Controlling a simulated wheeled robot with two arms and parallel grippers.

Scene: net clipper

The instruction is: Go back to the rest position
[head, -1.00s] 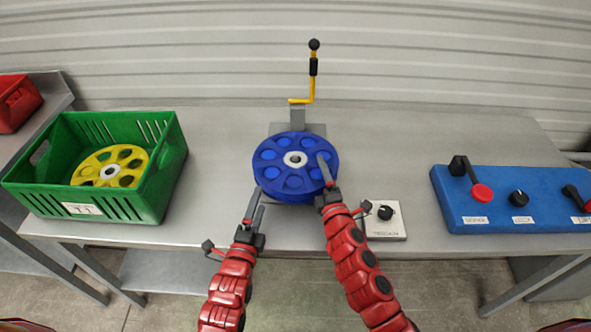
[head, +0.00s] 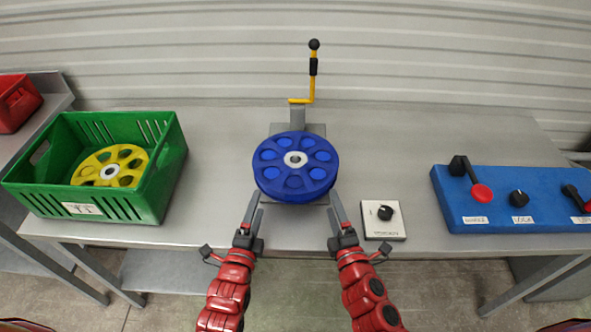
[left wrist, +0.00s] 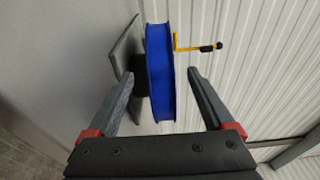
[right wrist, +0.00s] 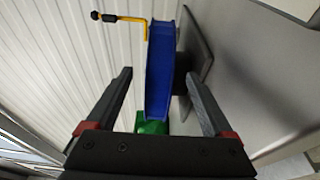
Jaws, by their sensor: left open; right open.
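A blue wheel (head: 295,185) with round holes and a pale hub sits on a grey fixture (head: 312,129) in the middle of the table. My left gripper (head: 253,205) is open and empty at the wheel's front left. My right gripper (head: 337,205) is open and empty at its front right. In the left wrist view the blue wheel (left wrist: 160,75) shows edge-on between the spread fingers, farther off. In the right wrist view the blue wheel (right wrist: 160,75) also shows edge-on between open fingers.
A green crate (head: 120,203) with a yellow wheel (head: 127,157) inside stands at the left. A yellow crank with a black knob (head: 314,45) rises behind the blue wheel. A small dial box (head: 373,228) and a blue control panel (head: 455,206) are at the right.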

